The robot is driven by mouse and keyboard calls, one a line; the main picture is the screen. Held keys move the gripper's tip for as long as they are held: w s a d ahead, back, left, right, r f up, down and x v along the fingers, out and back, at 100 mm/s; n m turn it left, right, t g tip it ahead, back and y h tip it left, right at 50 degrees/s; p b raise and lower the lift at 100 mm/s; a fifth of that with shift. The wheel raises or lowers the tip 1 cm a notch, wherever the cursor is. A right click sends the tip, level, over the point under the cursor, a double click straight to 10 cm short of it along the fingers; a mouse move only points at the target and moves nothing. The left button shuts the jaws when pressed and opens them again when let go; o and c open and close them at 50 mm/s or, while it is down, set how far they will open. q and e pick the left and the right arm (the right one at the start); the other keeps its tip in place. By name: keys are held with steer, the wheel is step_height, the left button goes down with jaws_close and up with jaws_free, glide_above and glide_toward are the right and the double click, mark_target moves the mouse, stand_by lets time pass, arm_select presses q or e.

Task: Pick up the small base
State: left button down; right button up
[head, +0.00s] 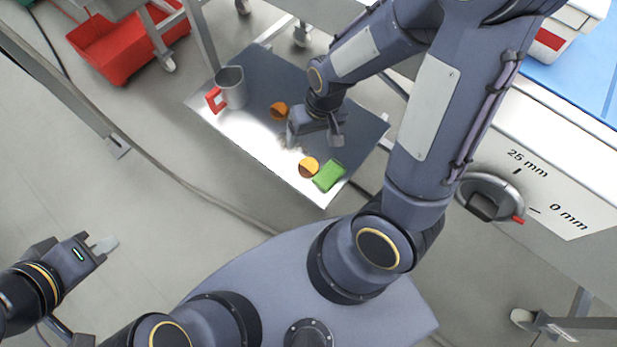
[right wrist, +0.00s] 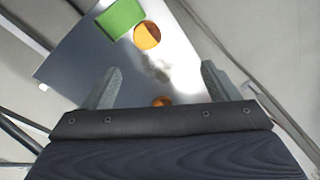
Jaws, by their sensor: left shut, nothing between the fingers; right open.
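Two orange rounds with brown parts lie apart on the small grey table (head: 255,62). One round (head: 279,111) is towards the mug, and the other round (head: 309,168) is beside a green block (head: 328,176). I cannot tell for certain which is the small base. My right gripper (head: 314,137) is open and empty above the table, between the two rounds. In the right wrist view, the round by the green block (right wrist: 147,35) lies beyond the fingertips, and the other round (right wrist: 161,101) is partly hidden by the gripper body. My left gripper (head: 104,244) is shut and empty, away from the table.
A grey mug (head: 232,86) with a red handle stands at the table's left side. A dark smudge (right wrist: 158,68) marks the tabletop between the fingers. A red bin (head: 115,50) is on the floor at upper left. A white bench front with a dial (head: 490,197) is at right.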

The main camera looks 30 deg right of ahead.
mark_target(308, 166)
steer(key=shift+n+g+h, duration=0.4)
steer(key=shift+h, duration=0.4)
steer(key=f+b, duration=0.2)
steer(key=f, duration=0.4)
steer(key=w+f+b, duration=0.1)
steer(key=f+b, duration=0.1)
steer(key=f, duration=0.4)
steer(key=w+f+b, duration=0.1)
steer(key=f+b, duration=0.1)
steer(key=f, duration=0.4)
steer(key=shift+w+d+f, duration=0.1)
steer(key=shift+f, duration=0.15)
arm_select(q)
step_height(308, 166, down, 8)
steer(key=shift+w+f, duration=0.15)
steer(key=shift+w, duration=0.1)
arm_select(e)
steer(key=c, duration=0.8)
